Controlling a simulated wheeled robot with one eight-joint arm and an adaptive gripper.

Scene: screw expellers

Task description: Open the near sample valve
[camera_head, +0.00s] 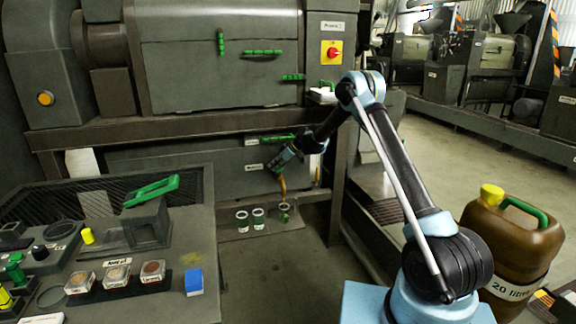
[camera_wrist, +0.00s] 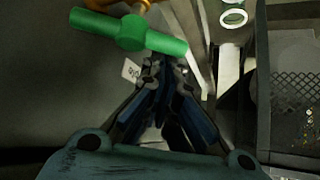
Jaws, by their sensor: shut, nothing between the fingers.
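In the wrist view, a green valve handle (camera_wrist: 128,32) lies crosswise, its right end slightly lower, with a brass-coloured fitting (camera_wrist: 142,4) behind it. My gripper (camera_wrist: 165,64) is shut and empty, its tips just below the handle's right half. I cannot tell whether they touch. In the head view, my gripper (camera_head: 277,163) is low at the front of the press, above a brass-coloured spout or stream (camera_head: 282,187). The spout or stream points down toward a small cup (camera_head: 285,213). The handle is largely hidden by my gripper there.
Two more cups (camera_head: 242,221) (camera_head: 258,219) stand left of the spout; a white-rimmed cup (camera_wrist: 234,18) shows in the wrist view. A bench (camera_head: 190,258) with sample jars is at left. A brown jerrycan (camera_head: 515,245) stands at right. A frame beam (camera_head: 200,124) runs above my gripper.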

